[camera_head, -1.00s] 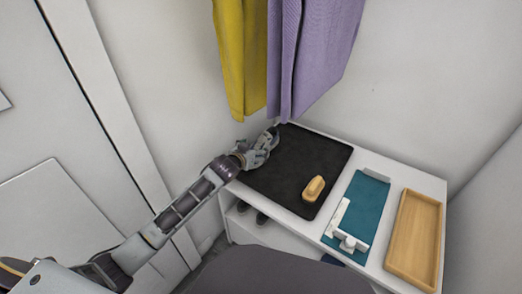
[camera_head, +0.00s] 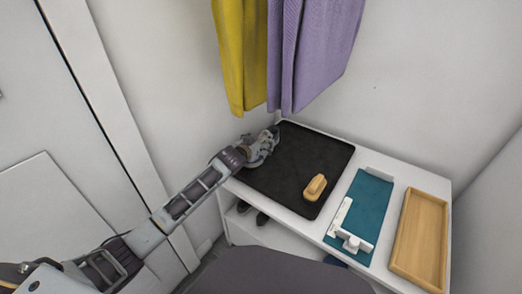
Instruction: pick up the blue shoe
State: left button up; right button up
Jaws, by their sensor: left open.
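My left gripper (camera_head: 265,143) is open over the far left part of the black mat (camera_head: 290,173), near the mat's left edge. Its fingers are small in view, and I see nothing held between them. A small dark blue patch (camera_head: 335,261) shows below the front edge of the white bench, mostly hidden by the bench and my own body. I cannot tell whether it is the blue shoe. A pair of dark shoes (camera_head: 262,218) stands on the lower level under the bench's left part, well below the gripper. My right gripper is out of view.
A tan brush (camera_head: 315,187) lies on the mat. A teal board with white parts (camera_head: 367,205) and an empty wooden tray (camera_head: 401,255) sit to the right on the white bench (camera_head: 320,232). Yellow (camera_head: 243,60) and purple (camera_head: 310,60) garments hang above the mat.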

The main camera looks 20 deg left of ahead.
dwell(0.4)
pick_arm(q)
jog(key=c, duration=1.1)
jog(key=shift+c, duration=0.6)
jog(key=shift+r, duration=0.4)
jog(key=shift+c, duration=1.4)
notch_tip(320, 180, up, 9)
jog(key=p, duration=0.4)
jog(key=shift+r, duration=0.2)
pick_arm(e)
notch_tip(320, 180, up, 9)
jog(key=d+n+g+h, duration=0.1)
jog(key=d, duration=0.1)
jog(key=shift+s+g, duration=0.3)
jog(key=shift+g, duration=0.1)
pick_arm(q)
jog(key=shift+f, duration=0.1)
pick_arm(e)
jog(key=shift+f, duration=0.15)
